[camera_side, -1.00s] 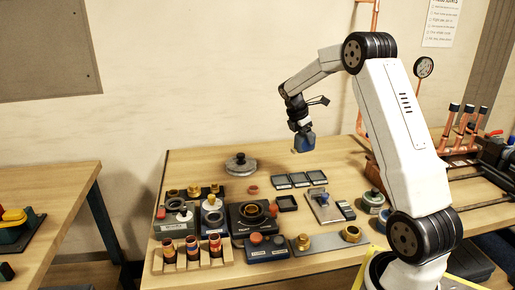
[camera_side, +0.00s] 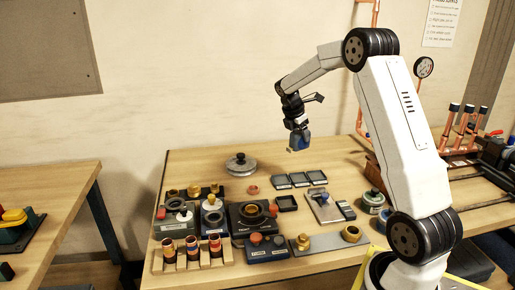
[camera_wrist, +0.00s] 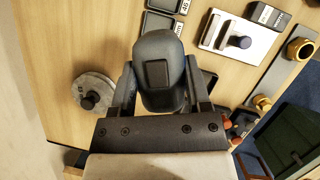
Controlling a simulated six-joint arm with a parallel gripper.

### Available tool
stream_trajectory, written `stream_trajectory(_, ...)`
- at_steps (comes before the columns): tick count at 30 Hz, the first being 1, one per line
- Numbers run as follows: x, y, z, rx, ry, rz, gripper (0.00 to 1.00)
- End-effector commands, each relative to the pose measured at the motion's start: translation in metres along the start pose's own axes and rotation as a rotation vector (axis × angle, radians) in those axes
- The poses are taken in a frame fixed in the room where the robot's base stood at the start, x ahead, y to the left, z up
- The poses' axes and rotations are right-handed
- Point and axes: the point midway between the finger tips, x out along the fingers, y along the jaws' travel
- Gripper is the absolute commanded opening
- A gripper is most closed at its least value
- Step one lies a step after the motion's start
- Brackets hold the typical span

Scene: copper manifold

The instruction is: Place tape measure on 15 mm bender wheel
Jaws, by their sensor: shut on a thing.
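The tape measure (camera_side: 299,143) is blue and dark grey. My gripper (camera_side: 299,134) is shut on it and holds it in the air above the back of the bench. In the wrist view the tape measure (camera_wrist: 159,72) sits between the two fingers of my gripper (camera_wrist: 158,90). A round grey metal wheel (camera_side: 241,164) with a dark knob on top lies flat at the back left of the bench, and it looks like the bender wheel. In the wrist view the wheel (camera_wrist: 93,92) is left of the tape measure, apart from it. Any size marking on it is unreadable.
Several small dark trays (camera_side: 299,179) lie in a row below the held tape measure. Dark and grey blocks with rings (camera_side: 252,213) and a wooden rack (camera_side: 193,258) crowd the front left. The wood around the wheel is mostly clear.

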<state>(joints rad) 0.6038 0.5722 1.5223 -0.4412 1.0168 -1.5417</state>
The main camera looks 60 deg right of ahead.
Motion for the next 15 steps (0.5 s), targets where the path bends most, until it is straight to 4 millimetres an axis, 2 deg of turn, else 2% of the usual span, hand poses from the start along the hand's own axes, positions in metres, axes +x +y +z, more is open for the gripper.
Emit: stream_trajectory(15, -0.069, 0.016, -0.058, -0.556, 0.003, 0.228, 0.00)
